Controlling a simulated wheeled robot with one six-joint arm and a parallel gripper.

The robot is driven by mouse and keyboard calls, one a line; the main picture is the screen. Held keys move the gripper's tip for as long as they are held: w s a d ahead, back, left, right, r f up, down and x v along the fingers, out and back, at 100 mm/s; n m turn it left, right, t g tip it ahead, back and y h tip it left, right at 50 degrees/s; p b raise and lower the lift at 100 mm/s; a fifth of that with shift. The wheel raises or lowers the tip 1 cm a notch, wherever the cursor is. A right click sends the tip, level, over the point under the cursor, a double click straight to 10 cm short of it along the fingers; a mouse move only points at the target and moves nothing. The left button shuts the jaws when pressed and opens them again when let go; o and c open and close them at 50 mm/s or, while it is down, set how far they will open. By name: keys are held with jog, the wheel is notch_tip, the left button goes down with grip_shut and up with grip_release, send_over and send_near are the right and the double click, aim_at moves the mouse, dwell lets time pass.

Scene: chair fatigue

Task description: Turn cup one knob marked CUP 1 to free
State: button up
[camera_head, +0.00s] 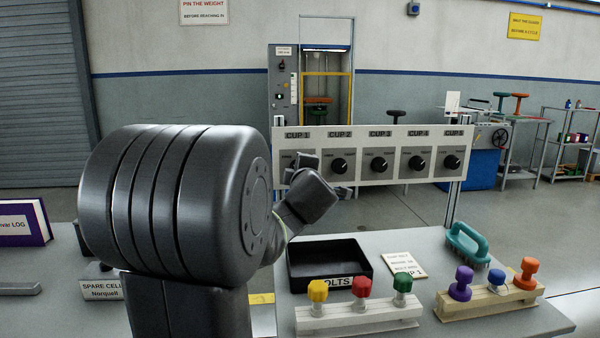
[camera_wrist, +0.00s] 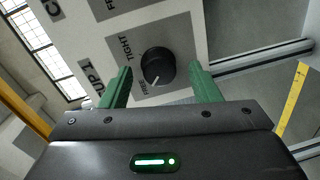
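The CUP 1 knob (camera_wrist: 158,66) is round and black, on a pale panel with a grey label patch. In the wrist view its white pointer line slants down and left, towards the word FREE. The word TIGHT is printed further up and left. My gripper (camera_wrist: 160,70) is open, with one green finger on each side of the knob in the picture. Gaps show between both fingers and the knob, and nothing is held. In the head view my arm and gripper hide this knob; the CUP 1 label (camera_head: 297,134) shows above it.
Several similar knobs, such as the CUP 2 knob (camera_head: 339,165), run along the panel to the right. Below stand a black bolts tray (camera_head: 330,262), a card (camera_head: 403,264), racks of coloured knobs (camera_head: 360,318) and a teal-handled brush (camera_head: 467,243).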

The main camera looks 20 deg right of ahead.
jog(key=p+v, duration=0.4)
jog(key=v, duration=1)
jog(key=shift+w+d, duration=0.1)
jog(key=shift+w, duration=0.1)
jog(key=b+x, duration=0.4)
jog(key=x, duration=0.9)
jog(key=shift+w, duration=0.3)
